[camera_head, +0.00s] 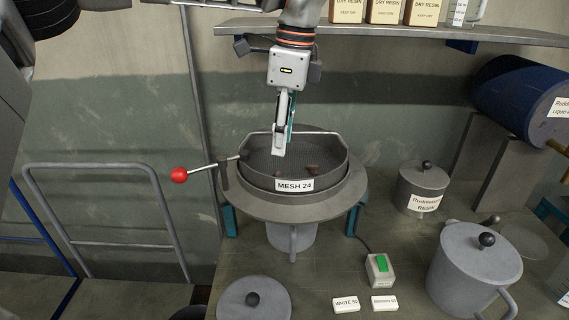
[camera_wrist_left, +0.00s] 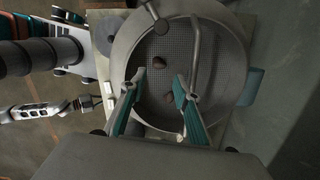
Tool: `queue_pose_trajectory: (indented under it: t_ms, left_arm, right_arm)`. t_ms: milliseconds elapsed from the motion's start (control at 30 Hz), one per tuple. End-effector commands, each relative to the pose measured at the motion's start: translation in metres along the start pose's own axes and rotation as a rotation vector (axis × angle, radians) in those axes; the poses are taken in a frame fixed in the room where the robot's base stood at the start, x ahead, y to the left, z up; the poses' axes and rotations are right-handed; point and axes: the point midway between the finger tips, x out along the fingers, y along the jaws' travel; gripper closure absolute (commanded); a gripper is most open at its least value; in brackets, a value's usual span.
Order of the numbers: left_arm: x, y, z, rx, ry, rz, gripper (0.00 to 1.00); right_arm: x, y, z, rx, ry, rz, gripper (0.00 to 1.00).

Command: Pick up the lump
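My left gripper (camera_head: 278,153) points down into the round grey sieve (camera_head: 347,170) labelled MESH 24. In the left wrist view the gripper (camera_wrist_left: 160,82) is open, its two teal-backed fingers apart with nothing held. A small brown lump (camera_wrist_left: 160,62) lies on the mesh, just beyond the fingertips and between their lines. In the head view a brown lump (camera_head: 312,168) lies on the mesh right of the gripper. My right gripper is not clearly shown; parts of my body appear at the left of the wrist view.
A wire bail crosses the sieve's far side. A lever with a red knob (camera_head: 179,175) sticks out left. A lidded resin pot (camera_head: 423,181), a larger pot (camera_head: 468,270), a green switch box (camera_head: 380,268) and a loose lid (camera_head: 254,302) stand around. A shelf (camera_head: 400,33) runs behind.

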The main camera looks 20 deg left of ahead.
Motion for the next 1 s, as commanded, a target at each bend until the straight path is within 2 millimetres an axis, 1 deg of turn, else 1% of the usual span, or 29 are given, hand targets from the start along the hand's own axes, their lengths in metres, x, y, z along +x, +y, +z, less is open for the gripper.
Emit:
queue_pose_trajectory:
  t_ms: [67,300,367,500,633,767,967,1000]
  left_arm:
    - [0.004,0.000,0.001,0.000,-0.001,0.000,0.69]
    - [0.028,0.000,0.001,0.000,-0.001,0.002,0.69]
    - [0.035,-0.001,0.001,0.001,-0.001,0.002,0.69]
    - [0.055,-0.003,0.001,0.001,-0.001,0.003,0.69]
    - [0.071,-0.003,0.001,0.001,0.000,0.001,0.69]
    - [0.077,-0.004,0.000,0.000,0.000,0.000,0.69]
    - [0.077,-0.004,0.001,-0.001,0.000,-0.001,0.69]
    - [0.077,-0.004,0.001,-0.001,0.000,-0.001,0.79]
  right_arm:
    - [0.000,-0.001,0.003,0.000,-0.005,-0.001,1.00]
    - [-0.002,-0.004,0.009,0.001,-0.016,-0.006,1.00]
    - [-0.002,-0.004,0.008,0.001,-0.015,-0.006,1.00]
    - [-0.004,-0.002,0.002,0.000,-0.010,-0.004,1.00]
    - [-0.004,-0.001,-0.004,0.000,0.000,-0.003,1.00]
    - [-0.004,0.000,-0.007,-0.001,0.006,-0.001,1.00]
    - [-0.003,0.000,-0.007,-0.001,0.006,-0.001,1.00]
    - [-0.003,0.000,-0.007,-0.001,0.005,-0.001,1.00]
